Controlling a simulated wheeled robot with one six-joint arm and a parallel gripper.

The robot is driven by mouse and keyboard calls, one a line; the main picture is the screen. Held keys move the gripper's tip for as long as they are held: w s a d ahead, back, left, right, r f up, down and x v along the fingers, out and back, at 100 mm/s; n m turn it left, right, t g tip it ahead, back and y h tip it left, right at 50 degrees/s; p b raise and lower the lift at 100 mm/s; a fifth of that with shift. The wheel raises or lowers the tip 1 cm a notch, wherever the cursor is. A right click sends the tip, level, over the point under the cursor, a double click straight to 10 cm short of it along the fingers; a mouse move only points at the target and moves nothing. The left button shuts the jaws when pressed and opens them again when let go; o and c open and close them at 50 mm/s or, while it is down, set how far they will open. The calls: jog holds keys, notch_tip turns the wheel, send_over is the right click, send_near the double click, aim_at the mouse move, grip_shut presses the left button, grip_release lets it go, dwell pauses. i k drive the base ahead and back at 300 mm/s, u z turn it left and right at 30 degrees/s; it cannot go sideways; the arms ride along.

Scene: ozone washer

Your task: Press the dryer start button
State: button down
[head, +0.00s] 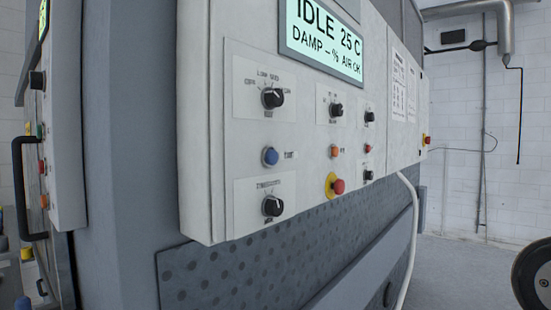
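The control panel (225,150) of a large grey machine fills the middle of the head view, seen at an angle. Its display (322,42) reads "IDLE 25 C" and "DAMP – % AIR OK". A round blue button (270,156) sits on the panel's left part, between two black knobs, with a small label beside it too blurred to read surely. An orange button (335,151) and a small red button (368,148) are to its right. I cannot tell for certain which is the start button. My gripper is not in view.
A red mushroom button (337,186) on a yellow base juts out below the orange button. Black knobs (273,97) and (272,206) stick out above and below the blue one. Another panel with a black handle (20,185) is at left. Floor is open at right, beside a dark wheel (535,275).

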aim_at(272, 157)
jog(key=z, duration=2.95)
jog(key=k, duration=1.35)
jog(key=u, duration=1.75)
